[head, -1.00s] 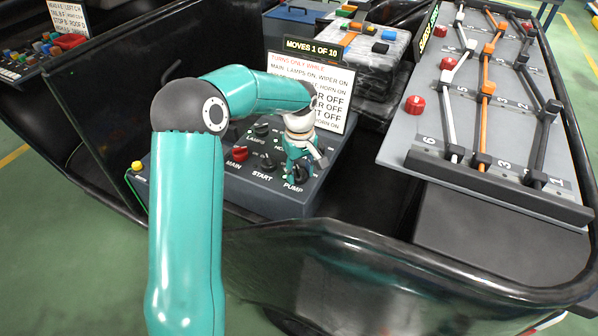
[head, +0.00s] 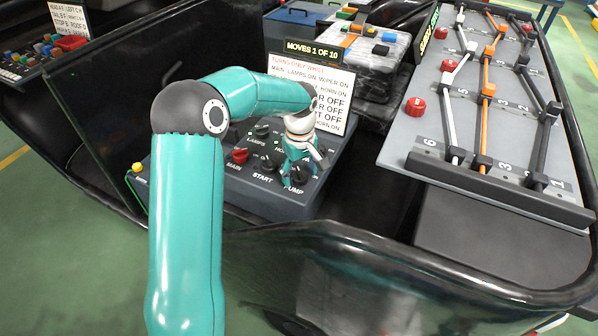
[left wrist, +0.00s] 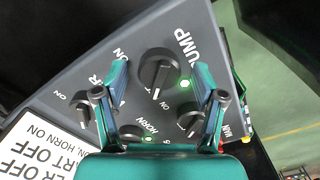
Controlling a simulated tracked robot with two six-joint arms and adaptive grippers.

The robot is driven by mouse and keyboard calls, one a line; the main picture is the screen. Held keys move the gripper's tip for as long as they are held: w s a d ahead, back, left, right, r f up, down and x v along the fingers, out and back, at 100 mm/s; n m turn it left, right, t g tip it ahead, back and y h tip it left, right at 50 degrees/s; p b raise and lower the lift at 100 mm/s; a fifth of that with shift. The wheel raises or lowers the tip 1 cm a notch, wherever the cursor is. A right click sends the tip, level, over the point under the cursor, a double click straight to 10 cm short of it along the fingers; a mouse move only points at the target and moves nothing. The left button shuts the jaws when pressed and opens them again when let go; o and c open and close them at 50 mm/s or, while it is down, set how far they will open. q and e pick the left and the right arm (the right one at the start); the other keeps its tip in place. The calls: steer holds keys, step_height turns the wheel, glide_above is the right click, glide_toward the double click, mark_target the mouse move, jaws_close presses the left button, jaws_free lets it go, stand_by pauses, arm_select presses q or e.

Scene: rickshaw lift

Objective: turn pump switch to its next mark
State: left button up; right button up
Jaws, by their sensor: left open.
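The pump switch is a black round knob with a raised grip (left wrist: 158,72) beside the PUMP lettering in the left wrist view. A small white line shows near its lower edge, and a green light glows beside it. In the head view the knob (head: 299,175) sits at the front right corner of the grey switch panel (head: 262,196). My left gripper (head: 303,160) is above and just behind it, pointing down. In the left wrist view its two fingers (left wrist: 161,70) are spread wide on either side of the knob, holding nothing. My right gripper is not in view.
Other black knobs and a red MAIN knob (head: 240,155) share the panel. A white rules sign (head: 335,105) stands behind, under a MOVES 1 OF 10 display (head: 313,49). A black tub rim (head: 400,260) runs in front. A lever board (head: 440,130) lies right.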

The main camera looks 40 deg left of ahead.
mark_target(300, 172)
arm_select(q)
step_height(300, 172, up, 12)
stand_by(0.6)
